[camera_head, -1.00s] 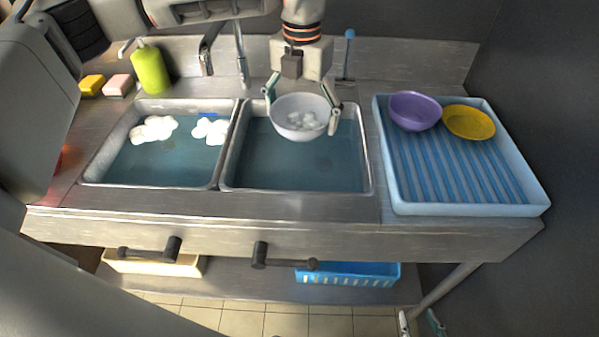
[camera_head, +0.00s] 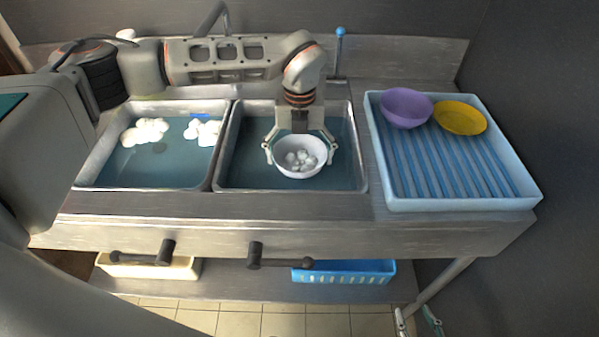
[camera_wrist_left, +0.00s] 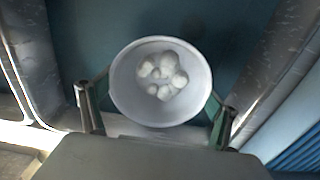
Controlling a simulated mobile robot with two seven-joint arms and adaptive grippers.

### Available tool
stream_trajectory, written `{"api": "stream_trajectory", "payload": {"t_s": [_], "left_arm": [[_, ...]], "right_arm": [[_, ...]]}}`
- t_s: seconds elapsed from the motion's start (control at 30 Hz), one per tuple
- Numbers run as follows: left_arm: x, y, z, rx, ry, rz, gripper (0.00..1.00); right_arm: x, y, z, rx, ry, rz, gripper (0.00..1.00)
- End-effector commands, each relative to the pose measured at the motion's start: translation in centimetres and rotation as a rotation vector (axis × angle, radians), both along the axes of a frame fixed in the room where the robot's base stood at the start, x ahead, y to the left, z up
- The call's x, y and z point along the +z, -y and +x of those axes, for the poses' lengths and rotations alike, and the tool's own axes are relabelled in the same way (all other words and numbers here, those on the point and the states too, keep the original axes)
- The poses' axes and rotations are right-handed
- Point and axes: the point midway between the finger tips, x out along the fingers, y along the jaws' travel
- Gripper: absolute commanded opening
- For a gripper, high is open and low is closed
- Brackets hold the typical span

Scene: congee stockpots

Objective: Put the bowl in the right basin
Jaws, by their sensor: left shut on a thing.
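The white bowl (camera_head: 299,170) with white foam-like lumps inside is over or in the right basin (camera_head: 350,160), near its front half. My left gripper (camera_head: 300,147) is shut on the bowl, one finger on each side of it. The left wrist view also shows the bowl (camera_wrist_left: 160,112) between the two fingers (camera_wrist_left: 158,115), upright, with blue water behind it. I cannot tell whether its underside touches the water. What seems to be the tip of my right gripper (camera_head: 432,318) shows at the lower edge of the head view, too little to read.
The left basin (camera_head: 84,170) holds water and white foam. A blue drying tray (camera_head: 460,204) on the right holds a purple bowl (camera_head: 405,108) and a yellow dish (camera_head: 460,118). Two dark handles (camera_head: 255,255) stick out below the counter. A divider (camera_head: 222,150) separates the basins.

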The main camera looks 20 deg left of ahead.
Motion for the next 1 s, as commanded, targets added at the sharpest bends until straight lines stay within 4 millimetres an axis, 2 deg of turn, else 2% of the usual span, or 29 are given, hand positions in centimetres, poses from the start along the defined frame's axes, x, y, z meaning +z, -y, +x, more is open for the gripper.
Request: {"api": "stream_trajectory", "payload": {"t_s": [0.1, 0.33, 0.57, 0.97, 1.0], "left_arm": [[-1.5, 0.0, -0.1, 0.000, -0.002, -0.001, 0.63], [-3.0, 0.0, 0.0, 0.001, -0.001, 0.001, 0.63], [-6.1, 0.0, 0.0, 0.002, -0.002, -0.001, 0.63], [-6.7, 0.0, 0.0, 0.000, 0.000, 0.000, 0.63], [-6.6, 0.0, 0.0, 0.000, 0.000, 0.000, 0.96]], "right_arm": [[0.0, 0.0, 0.0, 0.000, -0.001, 0.000, 0.40], [-0.1, 0.0, 0.0, 0.000, -0.001, 0.000, 0.40], [-0.2, 0.0, -0.1, 0.000, -0.002, -0.001, 0.40], [-0.3, 0.0, -0.1, 0.001, -0.002, 0.000, 0.40], [-0.3, 0.0, -0.1, 0.001, -0.002, 0.000, 0.40]]}}
